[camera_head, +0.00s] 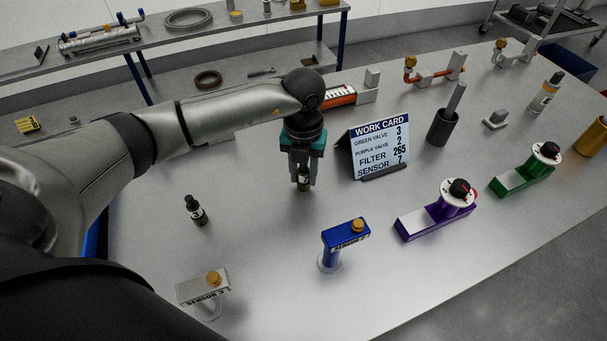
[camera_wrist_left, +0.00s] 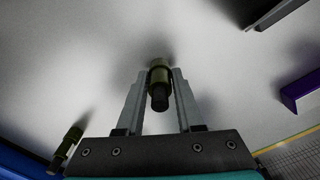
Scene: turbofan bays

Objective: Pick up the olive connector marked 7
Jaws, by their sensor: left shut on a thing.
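My left gripper (camera_head: 303,172) comes down from above near the middle of the table, left of the work card. It is shut on an olive connector (camera_head: 303,184), which stands upright between the fingers; the number on it is too small to read. The held connector also shows between the fingertips in the left wrist view (camera_wrist_left: 159,84). Whether the held connector touches the table I cannot tell. My right gripper is not in view.
The work card (camera_head: 379,147) stands just right of my gripper and reads sensor 7. A blue block on a post (camera_head: 346,235) and a grey one (camera_head: 203,287) stand in front. Purple (camera_head: 436,218) and green (camera_head: 524,176) valves stand right. The table between is clear.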

